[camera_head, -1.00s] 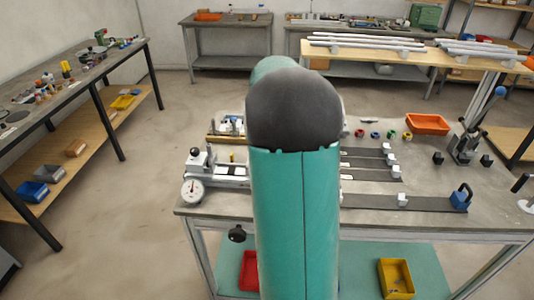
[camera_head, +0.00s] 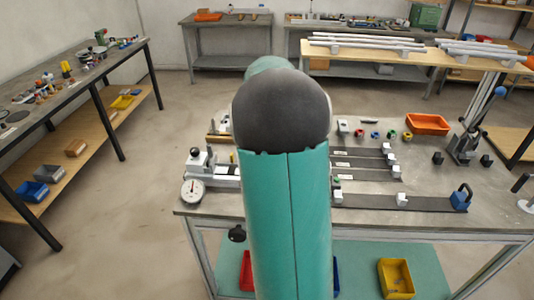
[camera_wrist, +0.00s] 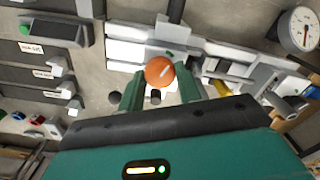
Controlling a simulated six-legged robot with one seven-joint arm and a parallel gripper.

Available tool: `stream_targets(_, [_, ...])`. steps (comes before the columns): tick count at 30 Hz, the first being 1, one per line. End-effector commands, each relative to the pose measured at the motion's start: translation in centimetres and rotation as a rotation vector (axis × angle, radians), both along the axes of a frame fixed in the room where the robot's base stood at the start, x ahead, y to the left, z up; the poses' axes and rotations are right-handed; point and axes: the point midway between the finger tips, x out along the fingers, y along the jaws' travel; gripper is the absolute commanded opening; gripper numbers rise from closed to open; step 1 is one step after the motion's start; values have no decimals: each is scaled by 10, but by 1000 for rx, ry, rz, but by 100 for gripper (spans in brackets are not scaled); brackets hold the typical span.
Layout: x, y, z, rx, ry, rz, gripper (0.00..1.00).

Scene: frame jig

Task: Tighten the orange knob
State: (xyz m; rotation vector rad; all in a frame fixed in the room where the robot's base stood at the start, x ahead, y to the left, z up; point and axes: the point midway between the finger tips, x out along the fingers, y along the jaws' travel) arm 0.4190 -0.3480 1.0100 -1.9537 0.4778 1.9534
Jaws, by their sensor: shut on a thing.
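The orange knob (camera_wrist: 160,71) shows in the wrist view as a round ball with a pale line on its face. My gripper (camera_wrist: 160,85) has its two green fingers on either side of the knob and is shut on it. The knob sits in front of a grey and white metal fixture (camera_wrist: 130,45). In the head view my own arm covers the knob and my gripper.
A dial gauge (camera_head: 193,190) stands at the bench's left front corner; it also shows in the wrist view (camera_wrist: 300,28). Grey strips with white blocks (camera_head: 402,199) lie right of my arm. An orange bin (camera_head: 427,123) stands at the back right.

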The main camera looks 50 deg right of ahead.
Motion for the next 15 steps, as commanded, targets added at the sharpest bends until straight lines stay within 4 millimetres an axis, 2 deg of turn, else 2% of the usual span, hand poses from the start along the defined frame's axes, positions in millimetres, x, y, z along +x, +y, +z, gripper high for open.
stream_targets(14, [0, 0, 0, 0, -1, -16, 11])
stream_targets(15, [0, 0, 0, 0, -1, -15, 40])
